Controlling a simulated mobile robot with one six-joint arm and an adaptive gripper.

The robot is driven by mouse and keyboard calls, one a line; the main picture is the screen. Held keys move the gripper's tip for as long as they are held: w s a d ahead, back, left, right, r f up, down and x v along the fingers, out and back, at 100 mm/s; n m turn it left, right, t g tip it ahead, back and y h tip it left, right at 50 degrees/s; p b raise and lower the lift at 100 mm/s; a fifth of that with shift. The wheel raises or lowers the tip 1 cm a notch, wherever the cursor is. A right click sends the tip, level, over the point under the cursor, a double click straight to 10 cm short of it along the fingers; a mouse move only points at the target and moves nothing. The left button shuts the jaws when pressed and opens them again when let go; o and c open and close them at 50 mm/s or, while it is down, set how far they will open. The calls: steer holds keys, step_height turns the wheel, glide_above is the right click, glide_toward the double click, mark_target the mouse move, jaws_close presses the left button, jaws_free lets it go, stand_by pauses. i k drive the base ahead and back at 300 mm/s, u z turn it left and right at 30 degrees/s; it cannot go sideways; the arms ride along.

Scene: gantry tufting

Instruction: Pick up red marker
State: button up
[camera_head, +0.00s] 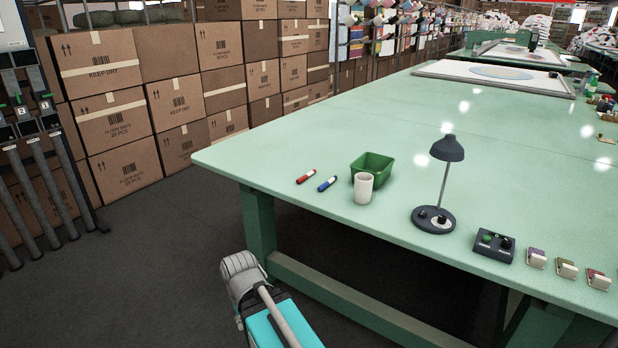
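A red marker (306,176) with a light band lies on the green table (420,130) near its left corner. A blue marker (327,184) lies just right of it, apart and roughly parallel. My arm shows low in the picture, beside and below the table's front edge. My gripper's fingers cannot be made out in this view. Nothing touches the red marker.
A white cup (363,188) and a green bin (372,167) stand right of the markers. A dark lamp (447,150) and a control box (493,246) are farther right. Stacked cartons (112,116) line the left. The table's left corner is clear.

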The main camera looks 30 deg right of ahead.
mark_target(301, 179)
steer(key=i, duration=0.9)
steer(key=u, duration=0.05)
